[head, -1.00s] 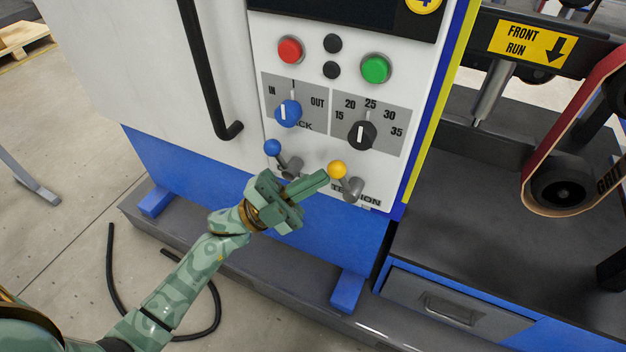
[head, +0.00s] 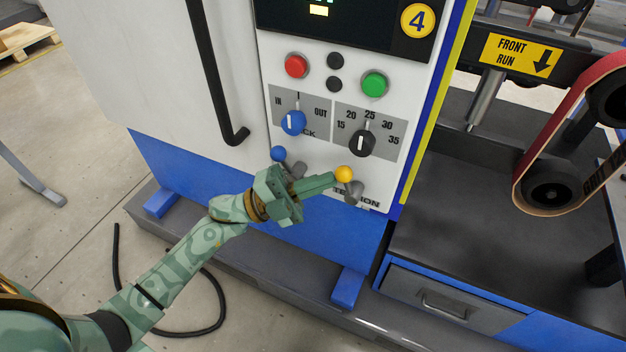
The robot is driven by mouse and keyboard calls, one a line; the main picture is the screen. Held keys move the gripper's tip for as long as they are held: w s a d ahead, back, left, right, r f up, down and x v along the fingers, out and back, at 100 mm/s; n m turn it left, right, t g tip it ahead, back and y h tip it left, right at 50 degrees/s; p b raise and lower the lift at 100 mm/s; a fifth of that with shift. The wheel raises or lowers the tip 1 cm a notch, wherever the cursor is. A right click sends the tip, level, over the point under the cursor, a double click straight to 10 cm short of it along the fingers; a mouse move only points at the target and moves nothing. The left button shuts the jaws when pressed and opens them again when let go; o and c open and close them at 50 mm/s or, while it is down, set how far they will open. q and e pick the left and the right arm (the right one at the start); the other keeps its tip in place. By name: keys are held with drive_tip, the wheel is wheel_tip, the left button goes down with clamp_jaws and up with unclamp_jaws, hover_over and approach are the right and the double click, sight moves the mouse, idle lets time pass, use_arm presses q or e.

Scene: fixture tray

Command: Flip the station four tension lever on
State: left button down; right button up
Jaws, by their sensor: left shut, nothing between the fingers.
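The tension lever has a yellow ball knob (head: 344,174) on a grey stem and sits low on the white panel of station 4, above the partly covered word TENSION. The knob points up and to the left of its grey pivot (head: 354,191). My left gripper (head: 331,180) is shut and empty. Its fingertips are right at the left side of the yellow knob; I cannot tell whether they touch. The blue-knobbed lever (head: 278,153) stands to the left, its base partly hidden behind my gripper. My right gripper is not in view.
Above the levers are a blue selector knob (head: 293,122), a black dial (head: 362,143), a red button (head: 297,65) and a green button (head: 374,84). A black door handle (head: 213,80) is at left. A belt machine (head: 548,185) stands at right.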

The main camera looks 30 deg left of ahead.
sight(341, 177)
use_arm(q)
drive_tip(key=r+m+g+p, duration=0.1)
drive_tip(key=d+r+y+p, duration=0.1)
drive_tip(key=p, duration=0.1)
drive_tip(key=shift+r+m+g, duration=0.1)
drive_tip(key=shift+m+g, duration=0.3)
drive_tip(key=shift+d, duration=0.15)
drive_tip(key=shift+d+p, duration=0.45)
drive_tip(key=shift+p, duration=0.1)
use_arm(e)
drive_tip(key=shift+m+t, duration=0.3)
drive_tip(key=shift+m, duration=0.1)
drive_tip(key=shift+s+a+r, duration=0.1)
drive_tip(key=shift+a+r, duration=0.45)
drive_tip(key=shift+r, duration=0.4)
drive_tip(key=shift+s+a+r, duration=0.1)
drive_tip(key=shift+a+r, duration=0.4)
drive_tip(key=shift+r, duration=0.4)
use_arm(q)
drive_tip(key=shift+d+r, duration=0.1)
